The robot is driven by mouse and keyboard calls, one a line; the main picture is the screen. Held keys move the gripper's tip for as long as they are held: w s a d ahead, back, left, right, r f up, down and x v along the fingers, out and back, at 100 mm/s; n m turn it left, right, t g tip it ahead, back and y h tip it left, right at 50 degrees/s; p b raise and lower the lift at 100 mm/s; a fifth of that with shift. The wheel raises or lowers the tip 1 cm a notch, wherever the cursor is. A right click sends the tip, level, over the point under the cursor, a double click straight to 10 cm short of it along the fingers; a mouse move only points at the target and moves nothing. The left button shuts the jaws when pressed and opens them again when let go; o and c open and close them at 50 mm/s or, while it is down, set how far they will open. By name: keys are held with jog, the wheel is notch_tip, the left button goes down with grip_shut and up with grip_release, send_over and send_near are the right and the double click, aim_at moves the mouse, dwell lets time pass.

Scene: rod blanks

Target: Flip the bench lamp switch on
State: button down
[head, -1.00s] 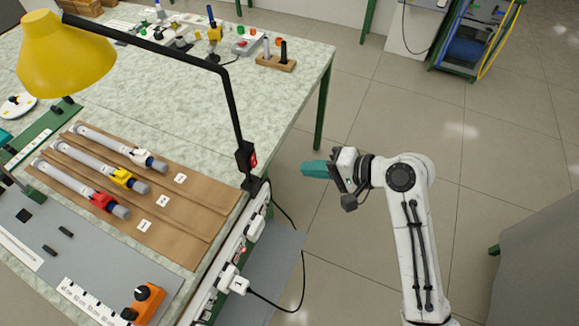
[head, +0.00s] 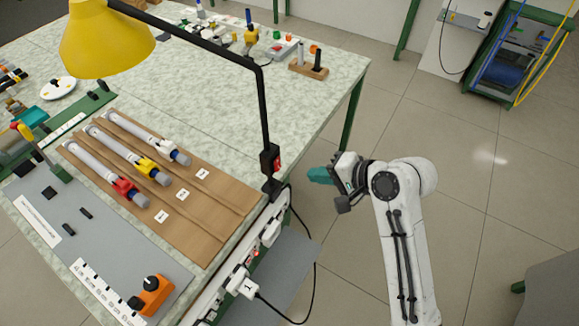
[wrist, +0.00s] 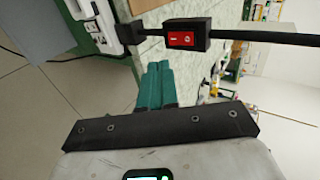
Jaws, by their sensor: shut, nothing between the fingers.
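The bench lamp (head: 105,42) has a yellow shade on a black arm and post at the table's right edge. Its switch, a red rocker in a black box (head: 270,160), sits low on the post. In the wrist view the red switch (wrist: 187,39) shows close up, with white marks on its rocker; I cannot tell which way it is set. My gripper (head: 322,175) has teal fingers and is shut and empty. It is to the right of the switch, pointing toward it, and apart from it. The fingers (wrist: 159,84) lie just below the switch in the wrist view.
A power strip (head: 245,265) with plugs and a black cable runs along the table edge below the lamp post. Brown boards (head: 185,215) with several grey rods lie left of the post. An orange device (head: 153,295) stands at the front. Open floor lies right of the table.

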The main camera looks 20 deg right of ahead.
aim_at(279, 167)
jog(key=x, duration=0.2)
jog(key=r+x, duration=0.1)
jog(key=x, duration=0.2)
jog(key=w+p+x, duration=0.1)
jog(key=x, duration=0.2)
jog(key=shift+a+r, duration=0.15)
jog(key=shift+a, duration=0.3)
jog(key=shift+w+b, duration=0.15)
jog(key=shift+b, duration=0.25)
jog(key=shift+a, duration=0.1)
jog(key=shift+r+p, duration=0.1)
jog(key=shift+p, duration=0.2)
